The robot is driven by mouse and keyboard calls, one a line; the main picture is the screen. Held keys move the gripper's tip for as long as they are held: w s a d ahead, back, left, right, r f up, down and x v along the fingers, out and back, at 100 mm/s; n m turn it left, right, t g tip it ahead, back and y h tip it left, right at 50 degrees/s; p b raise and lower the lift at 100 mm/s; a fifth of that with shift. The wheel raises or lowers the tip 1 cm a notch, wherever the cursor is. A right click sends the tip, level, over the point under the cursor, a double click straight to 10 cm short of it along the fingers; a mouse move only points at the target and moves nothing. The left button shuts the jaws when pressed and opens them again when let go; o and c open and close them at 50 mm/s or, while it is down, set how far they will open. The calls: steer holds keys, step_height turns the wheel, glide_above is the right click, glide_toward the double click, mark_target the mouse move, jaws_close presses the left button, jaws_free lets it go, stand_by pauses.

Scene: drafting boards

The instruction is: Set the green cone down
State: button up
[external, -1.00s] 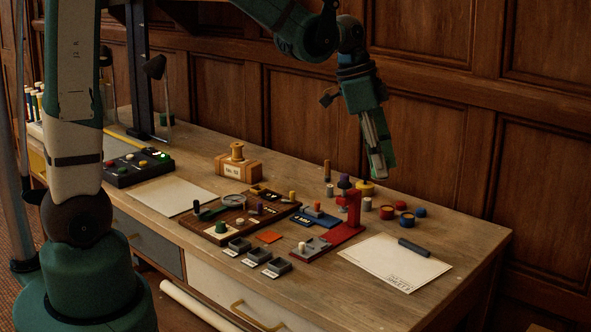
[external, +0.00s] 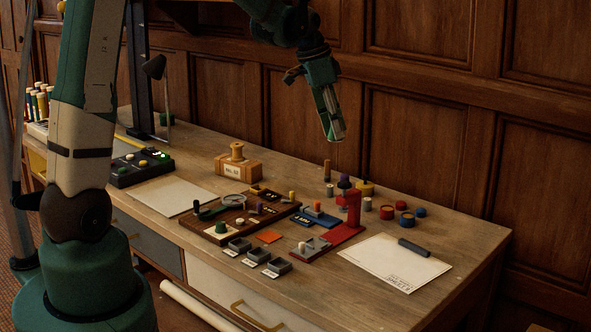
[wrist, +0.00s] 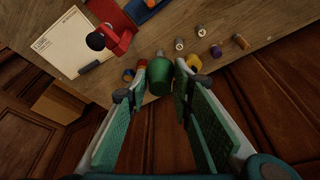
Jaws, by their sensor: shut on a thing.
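My gripper (external: 336,134) hangs in the air above the back of the desk, near the panelled wall, pointing down. In the wrist view its fingers (wrist: 158,80) are closed on a green piece, the green cone (wrist: 159,76), held at the fingertips. Its outline looks rounded from this angle, and its lower end is hidden. In the external view the held cone is hard to tell apart from the green finger parts.
Below are a red stand (external: 352,207), a blue tray (external: 318,220), several small coloured pots, such as a red one (external: 387,212), and a white sheet (external: 385,262) with a dark bar. Small grey bins (external: 277,267) line the front. A blank sheet (external: 172,196) lies left.

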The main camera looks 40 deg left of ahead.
steer(key=w+a+n, duration=0.2)
steer(key=a, duration=0.8)
steer(key=w+a+n, duration=0.1)
steer(key=w+a, duration=0.1)
steer(key=a, duration=0.8)
step_height(320, 180, down, 12)
steer(key=shift+s+y, duration=0.25)
steer(key=shift+y, duration=0.15)
steer(key=shift+d, duration=0.1)
steer(key=shift+f, duration=3)
steer(key=shift+f+b, duration=0.1)
steer(key=shift+b, duration=0.2)
steer(key=shift+f, duration=1.8)
steer(key=shift+f+b, duration=0.1)
steer(key=shift+b, duration=0.25)
